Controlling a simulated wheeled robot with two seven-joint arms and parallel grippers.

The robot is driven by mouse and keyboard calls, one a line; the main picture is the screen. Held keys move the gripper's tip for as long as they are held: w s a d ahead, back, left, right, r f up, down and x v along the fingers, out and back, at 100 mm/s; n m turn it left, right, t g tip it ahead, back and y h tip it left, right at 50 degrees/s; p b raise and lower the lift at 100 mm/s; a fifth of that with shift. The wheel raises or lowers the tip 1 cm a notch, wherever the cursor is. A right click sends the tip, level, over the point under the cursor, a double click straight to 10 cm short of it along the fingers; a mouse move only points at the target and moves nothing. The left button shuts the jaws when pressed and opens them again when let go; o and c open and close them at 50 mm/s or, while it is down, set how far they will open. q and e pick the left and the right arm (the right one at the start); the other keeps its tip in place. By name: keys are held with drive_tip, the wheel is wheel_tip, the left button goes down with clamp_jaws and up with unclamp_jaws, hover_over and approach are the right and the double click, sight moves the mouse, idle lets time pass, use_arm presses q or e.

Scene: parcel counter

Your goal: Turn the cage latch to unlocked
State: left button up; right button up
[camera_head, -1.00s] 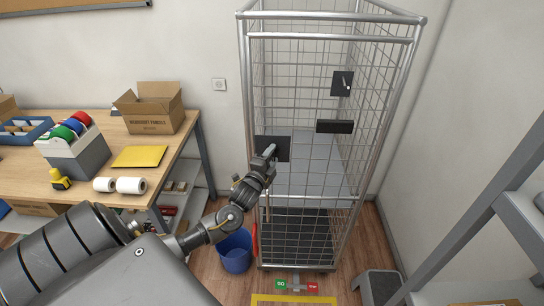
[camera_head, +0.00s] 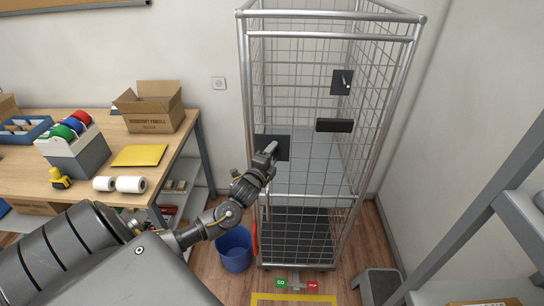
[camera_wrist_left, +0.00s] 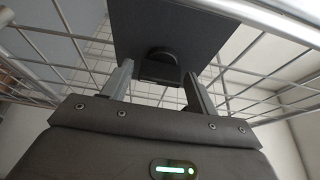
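The wire cage (camera_head: 300,105) stands in front of me. A dark square plate (camera_head: 284,143) is on its front left, with a dark rounded knob (camera_wrist_left: 160,66) on it in the left wrist view. My left gripper (camera_head: 270,148) is at this plate. Its two fingers (camera_wrist_left: 158,82) are apart, one on each side of the knob; narrow gaps seem to show, and contact is unclear. Another dark plate (camera_head: 342,83) with a small pale lever is higher on the right. The knob's lock setting cannot be read. My right gripper is out of view.
A black bar-shaped piece (camera_head: 334,126) is on the cage. A blue bin (camera_head: 234,250) stands on the floor left of it. A wooden bench (camera_head: 85,190) with a cardboard box (camera_head: 150,108) is further left. A grey step stool (camera_head: 381,284) stands at the lower right.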

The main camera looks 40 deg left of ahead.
use_arm(q)
drive_tip(key=shift+o, duration=0.6)
drive_tip(key=b+v, duration=0.4)
drive_tip(key=v, duration=0.6)
drive_tip(key=shift+s, duration=0.35)
drive_tip(key=shift+d, duration=0.1)
